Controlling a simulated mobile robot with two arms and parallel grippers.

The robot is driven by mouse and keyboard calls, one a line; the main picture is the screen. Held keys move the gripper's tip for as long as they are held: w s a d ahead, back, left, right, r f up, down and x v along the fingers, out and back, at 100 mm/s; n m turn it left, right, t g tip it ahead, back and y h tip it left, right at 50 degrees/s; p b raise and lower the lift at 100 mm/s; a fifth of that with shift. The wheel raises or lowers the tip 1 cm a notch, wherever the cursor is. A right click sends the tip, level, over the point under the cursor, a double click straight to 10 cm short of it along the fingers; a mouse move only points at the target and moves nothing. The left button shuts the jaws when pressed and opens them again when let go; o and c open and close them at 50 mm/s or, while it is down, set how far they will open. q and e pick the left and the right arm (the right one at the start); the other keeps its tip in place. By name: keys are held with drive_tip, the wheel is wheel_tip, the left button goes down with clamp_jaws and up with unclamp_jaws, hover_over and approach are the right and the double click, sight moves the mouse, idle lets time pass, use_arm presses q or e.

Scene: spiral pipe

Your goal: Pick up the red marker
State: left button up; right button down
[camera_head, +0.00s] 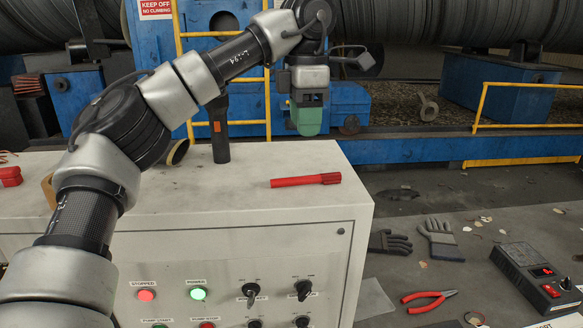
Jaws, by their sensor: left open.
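The red marker (306,180) lies flat on the light top of the control cabinet (240,205), near its right end. It points roughly left to right, with its thicker end at the right. My left arm comes in from the left and arches over the cabinet. My left gripper (308,122) hangs pointing down, above the marker in the picture and clear of it. It is open, with nothing seen between its greenish fingers. The gap between the fingers is hard to see from here. My right gripper is out of view.
A black flashlight-like tool (220,138) stands upright on the cabinet, left of the marker. A tape roll (178,152) is beside it, and a red object (10,176) sits at the far left. Gloves (440,240), red pliers (428,299) and a control box (538,280) lie right of the cabinet.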

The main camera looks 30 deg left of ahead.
sight(308, 177)
use_arm(q)
drive_tip(key=f, duration=0.1)
drive_tip(key=d+f, duration=0.1)
drive_tip(key=f, duration=0.2)
drive_tip(key=shift+s+d+b, duration=0.2)
drive_tip(key=shift+s+b, duration=0.1)
drive_tip(key=shift+b, duration=0.05)
drive_tip(key=shift+w+a+f, duration=0.1)
drive_tip(key=shift+f, duration=0.25)
drive_tip(key=shift+a+f, duration=0.15)
drive_tip(key=shift+f, duration=0.1)
wheel_tip(308, 177, down, 4)
drive_tip(key=shift+r+p, duration=0.1)
drive_tip(key=shift+p, duration=0.5)
drive_tip(key=shift+a+f, duration=0.1)
drive_tip(key=shift+f, duration=0.45)
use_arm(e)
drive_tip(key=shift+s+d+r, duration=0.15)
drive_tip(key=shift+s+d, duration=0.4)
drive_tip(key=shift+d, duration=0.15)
use_arm(q)
clamp_jaws()
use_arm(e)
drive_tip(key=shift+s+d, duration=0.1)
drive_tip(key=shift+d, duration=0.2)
